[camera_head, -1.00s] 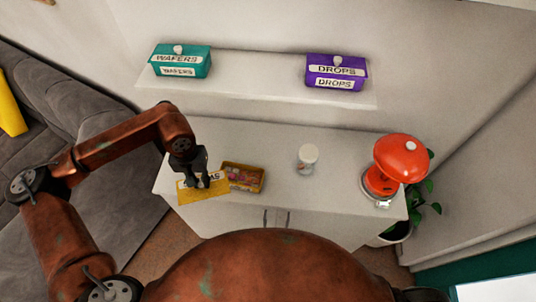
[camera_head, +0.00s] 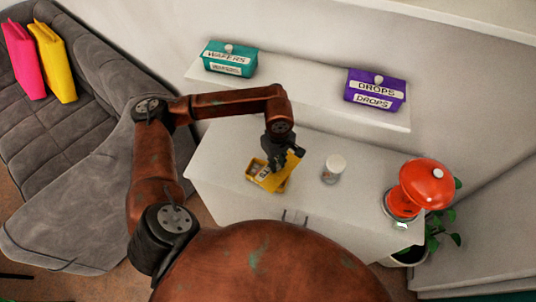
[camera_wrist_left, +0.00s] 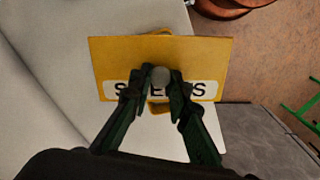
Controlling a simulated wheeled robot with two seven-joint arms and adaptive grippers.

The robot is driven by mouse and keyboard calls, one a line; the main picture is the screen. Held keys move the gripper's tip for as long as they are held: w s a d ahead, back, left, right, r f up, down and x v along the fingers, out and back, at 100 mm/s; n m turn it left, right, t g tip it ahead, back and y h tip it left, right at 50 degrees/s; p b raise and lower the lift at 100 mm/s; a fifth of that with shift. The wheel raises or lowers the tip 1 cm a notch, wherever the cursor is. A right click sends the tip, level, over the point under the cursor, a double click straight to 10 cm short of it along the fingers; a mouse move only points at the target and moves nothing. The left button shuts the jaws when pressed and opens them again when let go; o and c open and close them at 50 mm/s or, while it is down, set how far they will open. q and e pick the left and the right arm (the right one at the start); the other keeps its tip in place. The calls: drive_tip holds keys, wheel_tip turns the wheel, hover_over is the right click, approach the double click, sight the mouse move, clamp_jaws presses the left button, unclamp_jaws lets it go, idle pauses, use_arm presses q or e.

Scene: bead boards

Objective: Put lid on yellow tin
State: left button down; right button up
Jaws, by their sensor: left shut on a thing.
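The yellow tin (camera_head: 257,181) stands open on the white cabinet, with some contents showing inside. My left gripper (camera_head: 281,165) is above the tin and shut on the knob of the yellow lid (camera_head: 293,160). In the left wrist view the lid (camera_wrist_left: 200,62) fills the middle, with its grey knob (camera_wrist_left: 160,76) between the fingertips. Its white label is partly hidden by the fingers. The lid looks turned and tilted relative to the tin, over its right part. I cannot tell whether they touch. My right gripper is not in view.
A white jar (camera_head: 334,168) stands to the right of the tin, and a red lamp (camera_head: 425,184) farther right. A teal WAFERS tin (camera_head: 230,60) and a purple DROPS tin (camera_head: 375,92) sit on the shelf (camera_head: 310,101). A grey sofa (camera_head: 70,140) is at left.

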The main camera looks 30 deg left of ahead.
sight(267, 166)
use_arm(q)
drive_tip(key=n, duration=0.2)
drive_tip(key=a+n+p, duration=0.1)
drive_tip(key=n, duration=0.2)
drive_tip(key=n+p, duration=0.1)
drive_tip(key=n, duration=0.2)
drive_tip(key=shift+w+a+r, duration=0.15)
drive_tip(key=shift+w+a, duration=0.05)
drive_tip(key=shift+a, duration=0.05)
drive_tip(key=n, duration=0.1)
drive_tip(key=n+p, duration=0.1)
drive_tip(key=shift+a+n, duration=0.3)
drive_tip(key=shift+n, duration=0.1)
drive_tip(key=n+p, duration=0.1)
drive_tip(key=n, duration=0.1)
drive_tip(key=a+n, duration=0.1)
drive_tip(key=n, duration=0.2)
drive_tip(key=shift+p, duration=0.35)
drive_tip(key=shift+w+a+f+n+b, duration=0.15)
drive_tip(key=shift+f+n+b, duration=0.3)
drive_tip(key=shift+f+n, duration=0.6)
drive_tip(key=shift+s+a+f+n+b, duration=0.1)
drive_tip(key=shift+a+f+n+b, duration=0.3)
drive_tip(key=shift+f+n, duration=0.7)
drive_tip(key=shift+w+a+f+n+b, duration=0.1)
drive_tip(key=shift+f+n+b, duration=0.45)
drive_tip(key=shift+f, duration=0.95)
